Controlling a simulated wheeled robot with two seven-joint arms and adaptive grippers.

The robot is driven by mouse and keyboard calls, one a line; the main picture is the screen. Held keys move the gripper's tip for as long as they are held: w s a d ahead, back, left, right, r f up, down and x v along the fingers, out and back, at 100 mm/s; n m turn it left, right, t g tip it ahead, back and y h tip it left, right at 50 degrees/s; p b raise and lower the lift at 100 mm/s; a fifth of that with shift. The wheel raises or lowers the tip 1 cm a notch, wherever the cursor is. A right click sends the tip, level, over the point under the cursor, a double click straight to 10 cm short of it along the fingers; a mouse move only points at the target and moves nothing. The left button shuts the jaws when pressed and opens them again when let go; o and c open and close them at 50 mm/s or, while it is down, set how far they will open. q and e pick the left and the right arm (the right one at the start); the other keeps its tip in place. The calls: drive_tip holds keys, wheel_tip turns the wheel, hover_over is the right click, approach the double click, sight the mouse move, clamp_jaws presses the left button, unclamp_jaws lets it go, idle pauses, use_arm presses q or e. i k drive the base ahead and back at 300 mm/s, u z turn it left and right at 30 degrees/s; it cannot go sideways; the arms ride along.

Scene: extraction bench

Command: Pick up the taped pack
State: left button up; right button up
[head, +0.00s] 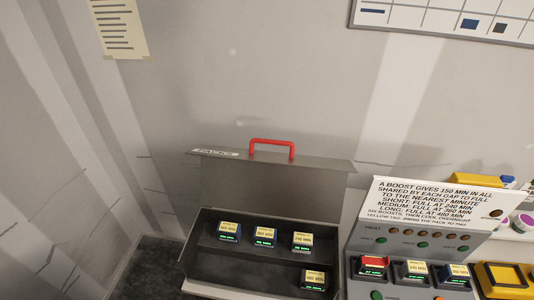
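Several small packs with yellow labels lie in an open dark case (340,262): a back row of a left pack (229,232), a middle pack (264,237) and a right pack (302,242), plus a front right pack (314,280). Three more packs sit in a charger (375,292) at the right: a red-topped pack (372,265), a pale-labelled pack (416,270) and a blue-edged pack (455,273). I cannot tell for sure which pack carries tape. Neither of my grippers is in view.
The case lid (270,185) stands open with a red handle (272,146). A sign (435,212) rises behind the charger. A yellow-framed unit (505,280) stands at the lower right. The wall is close behind.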

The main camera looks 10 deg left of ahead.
sight(359, 267)
drive_tip(key=z, duration=1.7)
drive_tip(key=k, duration=0.75)
drive_tip(key=u, duration=1.15)
drive_tip(key=i, duration=0.5)
